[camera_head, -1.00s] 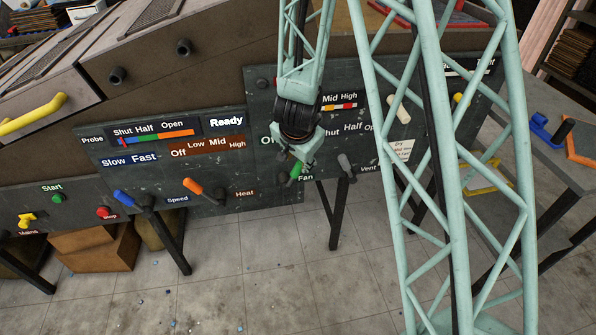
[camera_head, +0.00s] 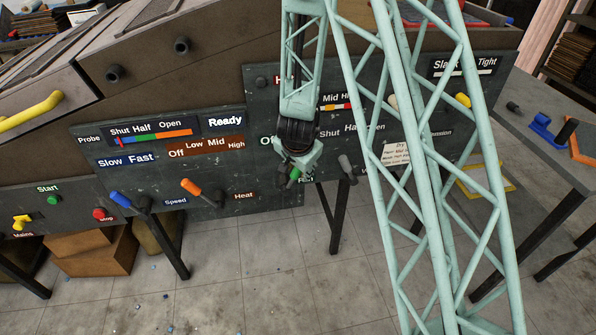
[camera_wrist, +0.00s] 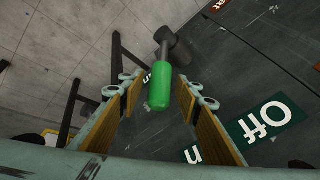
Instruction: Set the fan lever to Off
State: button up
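The fan lever (camera_head: 294,175) has a green handle and sits at the lower edge of the dark control panel; my gripper partly covers it. My gripper (camera_head: 290,180) is at the lever, pointing down at it. In the wrist view the green handle (camera_wrist: 159,90) lies between the two open fingers (camera_wrist: 159,98), with gaps showing on both sides. Its shaft runs to a dark pivot. A green Off label (camera_wrist: 264,121) is on the panel to the right in that view. In the head view my gripper hides most of the fan scale.
A grey-handled lever (camera_head: 346,165) is close on the right of my gripper. An orange heat lever (camera_head: 191,187) and blue speed lever (camera_head: 121,199) are to the left. A panel support leg (camera_head: 336,215) stands below.

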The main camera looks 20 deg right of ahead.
jog(key=shift+c, duration=0.4)
grip_shut()
